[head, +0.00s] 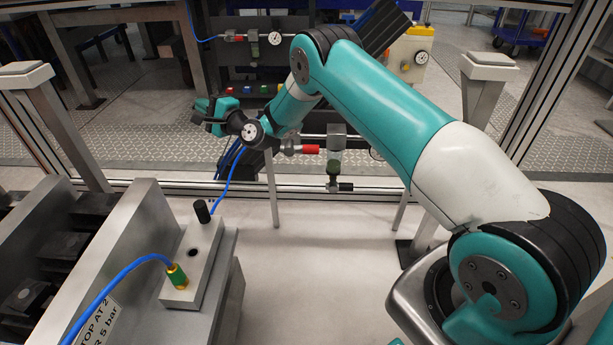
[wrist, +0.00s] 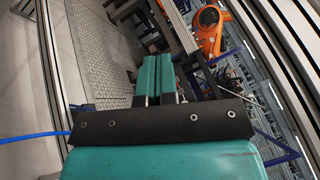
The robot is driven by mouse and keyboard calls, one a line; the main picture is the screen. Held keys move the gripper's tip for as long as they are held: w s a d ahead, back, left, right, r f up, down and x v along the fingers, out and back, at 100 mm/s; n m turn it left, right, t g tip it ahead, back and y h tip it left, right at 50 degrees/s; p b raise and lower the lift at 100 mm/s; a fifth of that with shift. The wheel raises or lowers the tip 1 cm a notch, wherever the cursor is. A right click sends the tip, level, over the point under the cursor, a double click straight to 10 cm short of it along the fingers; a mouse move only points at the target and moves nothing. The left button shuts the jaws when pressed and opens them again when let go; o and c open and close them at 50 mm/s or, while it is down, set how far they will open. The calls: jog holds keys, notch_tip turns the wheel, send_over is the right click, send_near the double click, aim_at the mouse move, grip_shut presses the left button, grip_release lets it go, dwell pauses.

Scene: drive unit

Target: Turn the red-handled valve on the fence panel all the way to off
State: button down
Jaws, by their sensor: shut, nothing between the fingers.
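A red handle (head: 309,149) shows on a horizontal pipe line at the fence panel in the head view, beside a grey-green fitting (head: 335,150). A second red part (head: 238,38) sits on a higher pipe line at the back, next to a round gauge (head: 275,38). I cannot tell from here which is the valve handle or how far it is turned. My gripper (head: 207,112) is left of and above the lower red part, apart from it. In the wrist view my gripper's teal fingers (wrist: 157,62) are together and empty. No red handle shows there.
A metal block (head: 193,255) with a black knob and a blue hose (head: 120,285) stands at the lower left. Coloured buttons (head: 249,90) lie behind my arm. An orange machine (wrist: 208,30) shows in the wrist view.

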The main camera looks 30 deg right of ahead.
jog(key=d+f+m+t+h+b, duration=0.2)
jog(key=d+f+m+h, duration=0.15)
jog(key=f, duration=0.35)
jog(key=d+f+m+t+h+b, duration=0.1)
jog(key=d+f+m+t+h, duration=0.1)
jog(key=d+f+m, duration=0.45)
jog(key=m+g+h+b, duration=0.3)
jog(key=m+h+b, duration=1.3)
jog(key=m+h, duration=0.1)
send_near(300, 149)
jog(key=w+d+f, duration=0.4)
jog(key=d+f, duration=0.1)
jog(key=f, duration=0.1)
notch_tip(300, 149, down, 8)
jog(key=s+n+y+b, duration=0.1)
jog(key=s+y, duration=0.1)
jog(key=s, duration=0.1)
jog(key=w+d+r+h+b, duration=0.1)
jog(key=w+r+b, duration=0.2)
jog(key=r, duration=1.1)
jog(key=shift+w+r+m+h+b, duration=0.25)
jog(key=shift+m+h+b, duration=0.1)
jog(key=shift+b, duration=0.3)
jog(key=shift+d, duration=0.2)
jog(key=shift+t, duration=0.3)
